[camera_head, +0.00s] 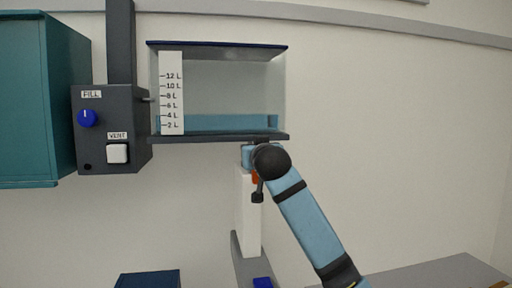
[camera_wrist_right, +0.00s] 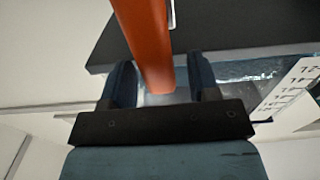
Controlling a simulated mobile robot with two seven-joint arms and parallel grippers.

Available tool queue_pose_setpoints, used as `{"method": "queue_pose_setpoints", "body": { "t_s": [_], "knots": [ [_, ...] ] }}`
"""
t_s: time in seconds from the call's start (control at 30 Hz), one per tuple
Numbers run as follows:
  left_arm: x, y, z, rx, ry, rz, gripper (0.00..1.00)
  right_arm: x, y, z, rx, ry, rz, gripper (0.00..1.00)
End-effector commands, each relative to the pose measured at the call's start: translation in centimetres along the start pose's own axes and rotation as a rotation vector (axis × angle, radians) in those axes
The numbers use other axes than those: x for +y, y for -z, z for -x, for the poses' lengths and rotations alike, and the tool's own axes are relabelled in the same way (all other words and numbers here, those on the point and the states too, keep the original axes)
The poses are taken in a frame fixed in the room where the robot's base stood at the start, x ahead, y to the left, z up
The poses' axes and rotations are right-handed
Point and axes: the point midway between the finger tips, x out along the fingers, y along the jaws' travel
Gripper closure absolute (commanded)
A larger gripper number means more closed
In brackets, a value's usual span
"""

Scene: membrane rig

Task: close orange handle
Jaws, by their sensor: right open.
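The orange handle (camera_wrist_right: 147,38) comes down from the top of the right wrist view and passes between the two fingers of my right gripper (camera_wrist_right: 163,80). The fingers are open, one on each side of it, with a gap on the right; contact on the left is hard to judge. In the head view only a small piece of the orange handle (camera_head: 255,178) shows under the tank, beside my right wrist, which hides most of it. My left gripper is in neither view.
A clear tank (camera_head: 220,85) with blue liquid and a litre scale (camera_head: 171,93) hangs above the handle. A dark control box (camera_head: 108,130) with a blue knob and white button is left of it. A white column (camera_head: 247,215) stands below. The wall at right is clear.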

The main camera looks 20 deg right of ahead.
Motion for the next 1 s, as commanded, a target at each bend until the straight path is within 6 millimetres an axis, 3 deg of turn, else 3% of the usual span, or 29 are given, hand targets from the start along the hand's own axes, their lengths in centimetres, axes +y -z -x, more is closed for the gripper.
{"method": "queue_pose_setpoints", "body": {
  "t_s": [0.37,0.57,1.0],
  "knots": [
    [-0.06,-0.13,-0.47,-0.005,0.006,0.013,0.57,0.01,-0.08,-0.55,-0.001,0.0,0.0,0.47],
    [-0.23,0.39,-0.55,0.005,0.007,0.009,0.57,0.0,-0.08,-0.54,-0.001,0.0,0.0,0.93],
    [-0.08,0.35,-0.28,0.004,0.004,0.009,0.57,-0.28,-0.1,-0.53,-0.001,0.0,0.078,0.94]
  ]
}}
